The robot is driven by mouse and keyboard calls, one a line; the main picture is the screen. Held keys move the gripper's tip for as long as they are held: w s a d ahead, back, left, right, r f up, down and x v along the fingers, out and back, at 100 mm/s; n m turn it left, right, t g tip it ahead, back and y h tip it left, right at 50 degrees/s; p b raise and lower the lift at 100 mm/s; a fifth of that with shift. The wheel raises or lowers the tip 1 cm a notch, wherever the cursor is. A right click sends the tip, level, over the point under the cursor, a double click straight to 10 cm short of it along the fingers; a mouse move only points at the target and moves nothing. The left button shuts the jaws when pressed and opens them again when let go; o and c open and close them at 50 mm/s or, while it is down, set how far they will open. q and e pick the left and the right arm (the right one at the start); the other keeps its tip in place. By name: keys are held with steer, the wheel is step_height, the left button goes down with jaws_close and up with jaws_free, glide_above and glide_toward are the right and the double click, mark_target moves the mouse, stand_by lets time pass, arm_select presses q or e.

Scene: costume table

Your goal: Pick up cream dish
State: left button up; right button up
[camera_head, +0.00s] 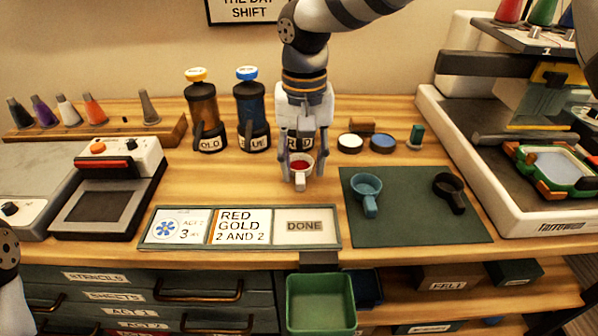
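The cream dish (300,183) is a small pale cup with a short handle toward me and red inside. It stands on the wooden table behind the sign tray. My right gripper (304,170) points down over it, with one finger on each side. The fingers look spread, with a narrow gap to the dish; contact is not clear. Only a piece of my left arm shows at the left edge; its gripper is out of view.
A teal dish (367,190) and a black dish (449,192) are on the green mat (420,225) at right. Gold (203,108) and blue (250,108) bottles stand behind at left; a RED label shows behind my gripper. The sign tray (240,246) lies in front.

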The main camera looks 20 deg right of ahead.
mark_target(300, 182)
steer(key=f, duration=0.4)
steer(key=shift+w+a, duration=0.2)
steer(key=shift+w, duration=0.05)
jaws_close()
steer(key=shift+r, duration=0.1)
